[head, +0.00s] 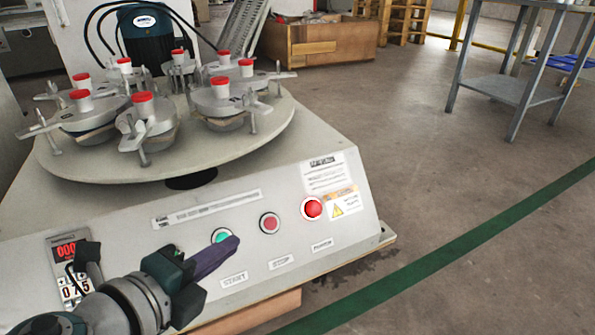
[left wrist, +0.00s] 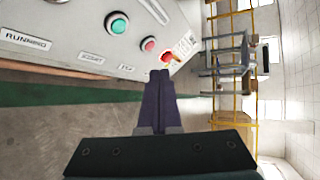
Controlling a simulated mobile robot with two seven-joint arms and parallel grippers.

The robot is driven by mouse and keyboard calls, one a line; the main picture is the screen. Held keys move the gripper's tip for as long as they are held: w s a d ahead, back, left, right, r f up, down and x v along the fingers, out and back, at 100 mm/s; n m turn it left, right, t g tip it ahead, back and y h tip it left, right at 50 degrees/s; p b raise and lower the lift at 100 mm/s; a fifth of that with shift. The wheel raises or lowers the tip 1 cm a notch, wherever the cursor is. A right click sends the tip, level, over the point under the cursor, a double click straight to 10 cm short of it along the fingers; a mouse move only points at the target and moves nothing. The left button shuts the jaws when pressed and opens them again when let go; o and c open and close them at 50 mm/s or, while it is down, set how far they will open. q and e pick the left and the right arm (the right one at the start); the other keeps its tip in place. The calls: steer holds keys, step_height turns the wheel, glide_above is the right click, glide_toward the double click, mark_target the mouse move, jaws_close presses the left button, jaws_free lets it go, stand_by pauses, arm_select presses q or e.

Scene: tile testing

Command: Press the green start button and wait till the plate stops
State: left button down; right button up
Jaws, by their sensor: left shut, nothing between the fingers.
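The green start button (head: 222,236) is on the sloped front panel of the machine, above the START label. It also shows in the left wrist view (left wrist: 117,25). My left gripper (head: 232,244) is shut and empty, its purple fingers in front of the panel by the button, partly covering it in the head view. In the left wrist view the fingertips (left wrist: 160,76) appear apart from the button. The round plate (head: 150,170) carries several clamped holders with red caps. One frame cannot show whether it turns. My right gripper is not in view.
A red stop button (head: 270,223) and a larger red button (head: 313,208) sit right of the green one. A red digital display (head: 66,252) is at the panel's left. A wooden crate (head: 320,42) and metal table (head: 510,90) stand behind; the floor at right is clear.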

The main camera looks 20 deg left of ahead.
arm_select(q)
steer(key=shift+w+a+f+b, duration=1.05)
steer(key=shift+a+f+b, duration=0.2)
steer(key=shift+f+b, duration=0.1)
steer(key=shift+w+a+f+b, duration=1.05)
steer(key=shift+a+f+b, duration=0.2)
steer(key=shift+b, duration=0.1)
steer(key=shift+f, duration=0.1)
steer(key=shift+w+a+f, duration=0.1)
steer(key=shift+w+a+b, duration=0.1)
steer(key=shift+b, duration=0.2)
